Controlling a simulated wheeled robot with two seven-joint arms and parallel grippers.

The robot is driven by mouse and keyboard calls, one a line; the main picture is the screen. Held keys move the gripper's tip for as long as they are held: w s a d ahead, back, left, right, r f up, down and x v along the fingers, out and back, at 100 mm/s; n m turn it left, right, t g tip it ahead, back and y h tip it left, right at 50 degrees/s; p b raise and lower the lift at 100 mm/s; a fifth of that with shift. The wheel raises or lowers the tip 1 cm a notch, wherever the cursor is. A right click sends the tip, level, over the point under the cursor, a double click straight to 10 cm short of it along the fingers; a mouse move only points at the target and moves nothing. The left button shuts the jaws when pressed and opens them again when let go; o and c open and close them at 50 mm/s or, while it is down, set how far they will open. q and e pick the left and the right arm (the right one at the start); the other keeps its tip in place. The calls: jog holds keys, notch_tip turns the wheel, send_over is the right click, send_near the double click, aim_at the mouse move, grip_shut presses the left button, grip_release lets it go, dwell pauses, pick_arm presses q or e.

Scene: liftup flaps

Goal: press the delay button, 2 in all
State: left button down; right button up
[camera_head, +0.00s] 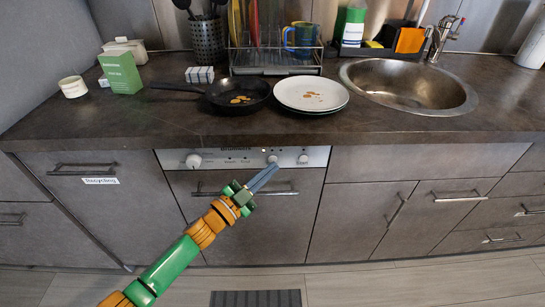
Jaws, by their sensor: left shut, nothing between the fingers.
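The dishwasher's light control panel (235,158) runs under the counter edge. It has a round knob (193,160) at the left, small marks in the middle and two round buttons at the right. The labels are too small to read, so I cannot tell which is the delay button. My left gripper (274,167) is shut and empty, its fingertips at the lower edge of the left one of these buttons (272,159). I cannot tell whether they touch it. The other button (303,158) is uncovered, just right of the fingertips. My right gripper is out of view.
The dishwasher handle (225,192) passes below the panel, near my left gripper. The counter (170,125) above holds a black pan (238,92), white plates (311,94), a dish rack and a sink (410,82). Drawers and cabinets flank the dishwasher. The floor in front looks clear except a dark grate (255,298).

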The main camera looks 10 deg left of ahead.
pick_arm(q)
jog(key=shift+s, duration=0.2)
jog(key=s+p, duration=0.1)
jog(key=s, duration=0.1)
jog(key=s+d+p, duration=0.1)
jog(key=s, duration=0.1)
jog(key=shift+s+d+p, duration=0.1)
jog(key=shift+s+p, duration=0.3)
dwell(2.4)
